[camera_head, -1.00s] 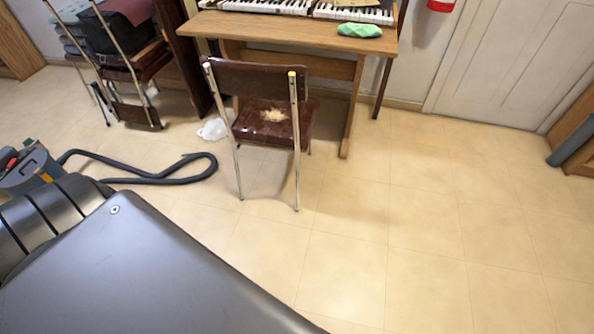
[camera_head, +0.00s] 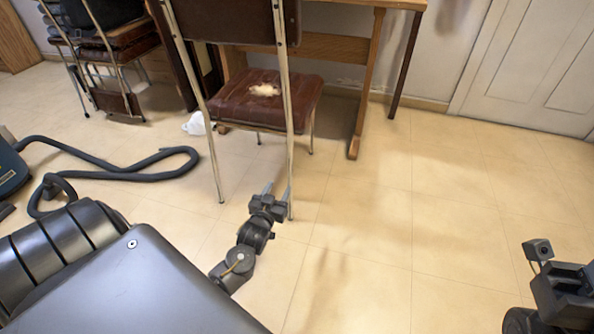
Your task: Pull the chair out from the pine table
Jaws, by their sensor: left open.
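The chair (camera_head: 262,103) has a dark brown seat with a pale torn patch, a brown backrest cut off by the top edge, and metal legs. It stands upright, its seat partly at the pine table (camera_head: 362,95), of which the legs, a crossbar and the underside edge show. My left gripper (camera_head: 277,190) is open at the lower end of the chair's near right leg, its fingers pointing up in the picture. I cannot tell whether it touches the leg. My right gripper (camera_head: 572,295) is at the lower right edge, partly cut off; its fingers cannot be made out.
A black hose (camera_head: 120,172) of a vacuum cleaner (camera_head: 10,170) lies on the floor at left. A white bag (camera_head: 194,124) lies behind the chair. Stacked chairs (camera_head: 105,55) stand at upper left. The tiled floor right of the chair is clear up to the white door (camera_head: 530,70).

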